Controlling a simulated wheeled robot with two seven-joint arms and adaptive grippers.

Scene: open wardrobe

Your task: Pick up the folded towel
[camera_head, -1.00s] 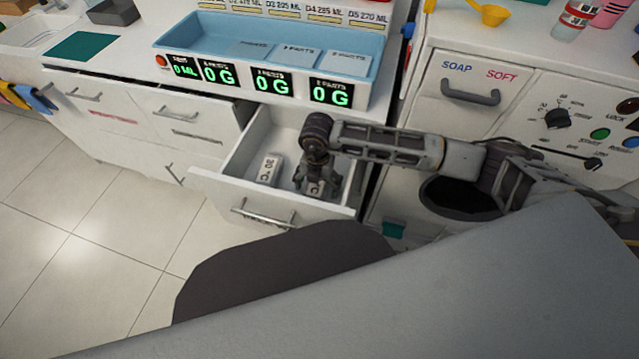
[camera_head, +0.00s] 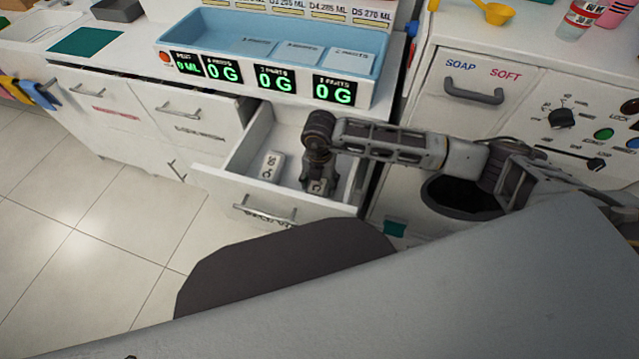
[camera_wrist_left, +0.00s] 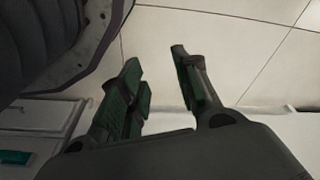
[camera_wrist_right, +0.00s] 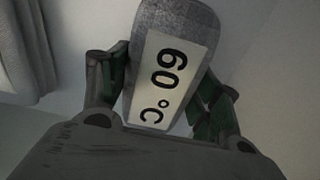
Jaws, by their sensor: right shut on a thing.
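No folded towel is plain to see. My right gripper (camera_head: 318,187) is down inside the open drawer (camera_head: 236,152), near its right side. In the right wrist view, the right gripper (camera_wrist_right: 165,85) has its fingers on both sides of a grey rounded block (camera_wrist_right: 158,18) with a white "60 °C" label, and is shut on it. A similar block marked "30 °C" (camera_head: 271,166) lies to the left in the same drawer. My left gripper (camera_wrist_left: 155,58) is open and empty over pale floor tiles; it does not show in the head view.
A blue tray (camera_head: 190,42) with "0 G" displays stands on the counter above the drawer. A machine with a round dark opening (camera_head: 458,197) is at the right. Blue and yellow cloths (camera_head: 40,95) hang at the far left. The left floor is clear.

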